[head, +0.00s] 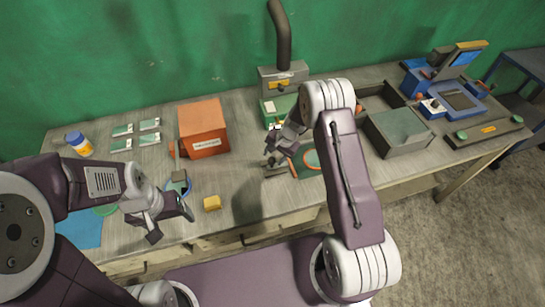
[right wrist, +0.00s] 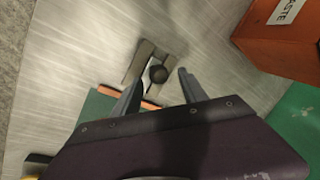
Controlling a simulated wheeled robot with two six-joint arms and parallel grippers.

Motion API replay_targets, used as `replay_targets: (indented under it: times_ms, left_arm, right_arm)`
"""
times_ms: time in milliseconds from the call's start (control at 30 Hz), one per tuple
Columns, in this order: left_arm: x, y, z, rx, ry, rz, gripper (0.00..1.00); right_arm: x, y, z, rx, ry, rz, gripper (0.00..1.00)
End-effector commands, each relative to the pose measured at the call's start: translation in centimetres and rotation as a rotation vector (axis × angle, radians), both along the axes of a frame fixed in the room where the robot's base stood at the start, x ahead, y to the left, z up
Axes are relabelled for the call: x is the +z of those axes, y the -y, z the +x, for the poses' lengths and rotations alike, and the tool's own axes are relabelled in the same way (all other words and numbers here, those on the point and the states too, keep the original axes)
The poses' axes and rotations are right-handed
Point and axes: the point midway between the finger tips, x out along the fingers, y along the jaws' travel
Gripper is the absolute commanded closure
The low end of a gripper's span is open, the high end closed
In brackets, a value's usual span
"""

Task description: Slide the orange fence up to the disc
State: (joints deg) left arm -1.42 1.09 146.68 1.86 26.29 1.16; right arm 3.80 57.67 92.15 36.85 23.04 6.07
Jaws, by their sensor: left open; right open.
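In the right wrist view an orange strip (right wrist: 150,104), which looks like the fence, lies along the green board (right wrist: 97,106). A grey block with a black knob (right wrist: 158,74) stands just beyond it. My right gripper (right wrist: 160,88) is open, its fingers on either side near the knob, apparently not gripping it. It also shows in the head view (head: 276,160). I cannot make out the disc clearly. My left gripper (head: 172,222) is open over the bench's front left.
An orange box (head: 203,128) stands left of my right gripper. A grey bin (head: 398,131) and a machine with a dark pipe (head: 283,75) stand right and behind.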

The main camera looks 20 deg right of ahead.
Motion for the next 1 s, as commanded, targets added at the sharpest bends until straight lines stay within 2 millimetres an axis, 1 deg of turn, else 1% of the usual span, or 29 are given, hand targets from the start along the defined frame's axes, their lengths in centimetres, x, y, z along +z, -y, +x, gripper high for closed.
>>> replay_targets:
  times_ms: [100, 200, 433, 467, 500, 567, 600, 633, 1000]
  left_arm:
    - [0.4, 0.0, 0.0, 0.000, 0.000, 0.000, 0.23]
    - [0.5, 0.0, 0.0, 0.000, 0.000, 0.000, 0.23]
    - [0.4, 0.0, 0.0, 0.000, 0.000, 0.000, 0.23]
    - [0.4, 0.0, 0.0, 0.000, 0.000, 0.000, 0.23]
    - [0.4, 0.0, 0.0, 0.000, 0.000, 0.000, 0.23]
    - [0.4, 0.0, 0.0, 0.000, 0.000, 0.000, 0.23]
    - [0.4, 0.0, 0.0, 0.000, 0.000, 0.000, 0.23]
    - [0.4, 0.0, 0.0, 0.000, 0.000, 0.000, 0.23]
    - [0.4, 0.0, 0.0, 0.000, 0.000, 0.000, 0.23]
  right_arm:
    - [-1.4, -0.4, 0.3, 0.002, -0.002, 0.000, 0.50]
    - [-2.0, -0.5, 0.4, 0.001, 0.000, 0.000, 0.50]
    - [-2.2, -0.5, 0.5, 0.001, 0.001, 0.001, 0.50]
    - [-2.2, -0.5, 0.5, 0.001, 0.001, 0.001, 0.55]
    - [-2.2, -0.5, 0.5, 0.001, 0.001, 0.001, 0.67]
    - [-2.2, -0.5, 0.5, 0.001, 0.001, 0.001, 0.83]
    - [-2.2, -0.5, 0.5, 0.001, 0.001, 0.001, 0.94]
    - [-2.2, -0.5, 0.5, 0.001, 0.001, 0.001, 1.00]
    - [-2.1, -0.5, 0.5, 0.001, 0.002, 0.000, 1.00]
